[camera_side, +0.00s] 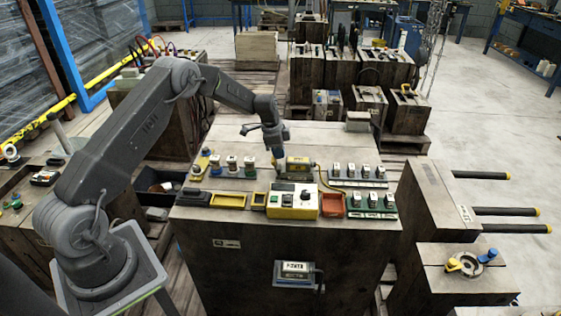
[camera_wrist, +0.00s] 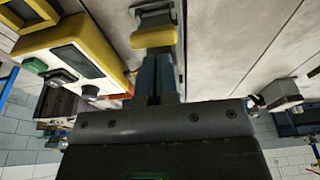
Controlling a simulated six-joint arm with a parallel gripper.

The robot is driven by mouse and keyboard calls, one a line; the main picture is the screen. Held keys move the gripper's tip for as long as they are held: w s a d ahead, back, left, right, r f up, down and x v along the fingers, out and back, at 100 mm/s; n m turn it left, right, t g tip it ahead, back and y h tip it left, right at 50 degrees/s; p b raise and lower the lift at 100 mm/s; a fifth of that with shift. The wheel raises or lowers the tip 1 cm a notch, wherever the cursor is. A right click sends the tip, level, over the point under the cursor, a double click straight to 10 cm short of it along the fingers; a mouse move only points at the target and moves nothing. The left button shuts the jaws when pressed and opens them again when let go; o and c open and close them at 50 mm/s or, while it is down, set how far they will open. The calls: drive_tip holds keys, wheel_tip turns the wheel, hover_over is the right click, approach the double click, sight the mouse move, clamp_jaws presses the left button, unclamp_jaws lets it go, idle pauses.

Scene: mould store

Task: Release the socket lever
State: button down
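My gripper (camera_side: 278,161) points down over the bench block, beside a yellow device (camera_side: 297,163) with a grey end. In the wrist view my gripper's two blue fingers (camera_wrist: 157,78) lie close together, with only a thin dark line between them. Just beyond their tips is a yellow bar (camera_wrist: 153,39) on a grey bracket (camera_wrist: 155,15), which looks like the lever. The bar is wider than the fingers and does not appear to be between them. I cannot tell whether the tips touch it.
A yellow control box (camera_side: 292,201) with a screen stands at the bench front; it also shows in the wrist view (camera_wrist: 75,48). Small parts in rows (camera_side: 232,165) and (camera_side: 358,172) flank the gripper. An orange tray (camera_side: 331,206) is right of the box. The bench behind is mostly clear.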

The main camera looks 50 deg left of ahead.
drive_tip(key=shift+s+f, duration=0.3)
drive_tip(key=shift+f, duration=0.4)
drive_tip(key=shift+s+a+f, duration=0.1)
drive_tip(key=shift+s+a, duration=0.15)
drive_tip(key=shift+s+a+f, duration=0.15)
drive_tip(key=shift+s+a, duration=0.1)
drive_tip(key=shift+s, duration=0.1)
drive_tip(key=shift+w, duration=0.2)
drive_tip(key=shift+w+d+r, duration=0.3)
drive_tip(key=shift+w+r, duration=0.05)
drive_tip(key=shift+r, duration=0.1)
drive_tip(key=shift+w+d+v, duration=0.15)
drive_tip(key=shift+w+v, duration=0.05)
drive_tip(key=shift+v, duration=0.9)
drive_tip(key=shift+w+d+v, duration=0.15)
drive_tip(key=shift+v, duration=1)
drive_tip(key=shift+w+d+v, duration=0.15)
drive_tip(key=shift+w+v, duration=0.05)
drive_tip(key=shift+v, duration=0.9)
drive_tip(key=shift+r, duration=0.15)
